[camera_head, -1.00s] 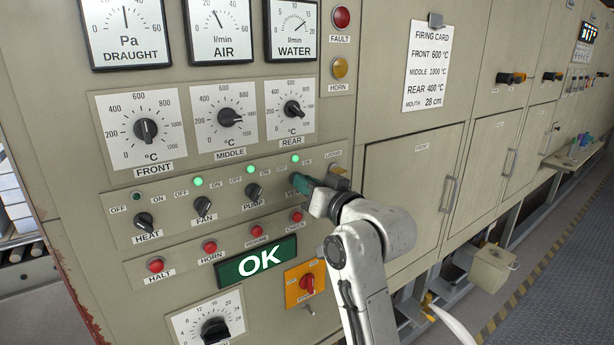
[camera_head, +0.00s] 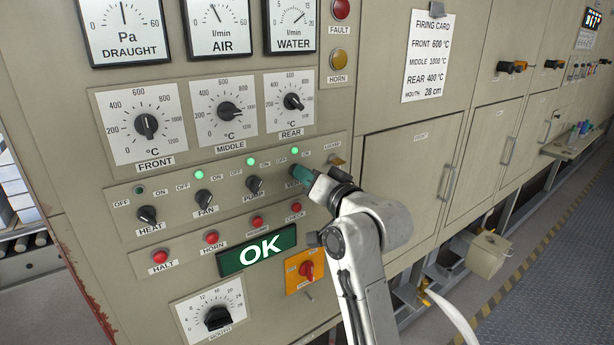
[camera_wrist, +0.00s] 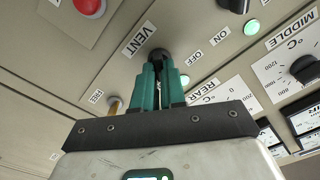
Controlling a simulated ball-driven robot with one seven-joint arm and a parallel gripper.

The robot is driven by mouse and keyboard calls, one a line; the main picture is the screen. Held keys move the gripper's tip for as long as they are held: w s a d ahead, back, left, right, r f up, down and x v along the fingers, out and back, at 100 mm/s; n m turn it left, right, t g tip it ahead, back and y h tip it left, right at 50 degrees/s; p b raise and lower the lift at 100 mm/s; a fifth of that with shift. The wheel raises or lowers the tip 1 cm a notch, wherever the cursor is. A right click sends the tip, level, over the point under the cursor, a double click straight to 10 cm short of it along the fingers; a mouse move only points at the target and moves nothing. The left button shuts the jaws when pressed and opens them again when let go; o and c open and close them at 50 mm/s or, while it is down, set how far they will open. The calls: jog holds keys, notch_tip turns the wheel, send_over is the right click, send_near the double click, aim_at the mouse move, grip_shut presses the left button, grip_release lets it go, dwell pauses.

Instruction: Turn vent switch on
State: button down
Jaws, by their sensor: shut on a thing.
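The vent switch is a small dark rotary knob (camera_wrist: 158,54) beside the VENT label in the wrist view. My gripper (camera_wrist: 157,68) has green fingers, which are shut around this knob. In the head view my gripper (camera_head: 302,175) reaches the panel right of the PUMP knob and hides the vent knob. The lamp above the vent position (camera_head: 295,151) glows green; it also glows in the wrist view (camera_wrist: 184,79). The knob's pointer is hidden between the fingers, so its exact angle cannot be seen.
Left of my gripper are the PUMP knob (camera_head: 255,185), FAN knob (camera_head: 203,199) and HEAT knob (camera_head: 147,216). Fan and pump lamps are green; the heat lamp (camera_head: 138,189) is dark. A red CHECK button (camera_head: 294,207) and green OK display (camera_head: 258,249) sit below.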

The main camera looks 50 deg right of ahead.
jog(key=c, duration=1.2)
grip_release()
jog(key=shift+s, duration=0.1)
jog(key=p+v, duration=0.3)
jog(key=v, duration=0.7)
jog(key=shift+s+p, duration=0.3)
jog(key=shift+a, duration=0.1)
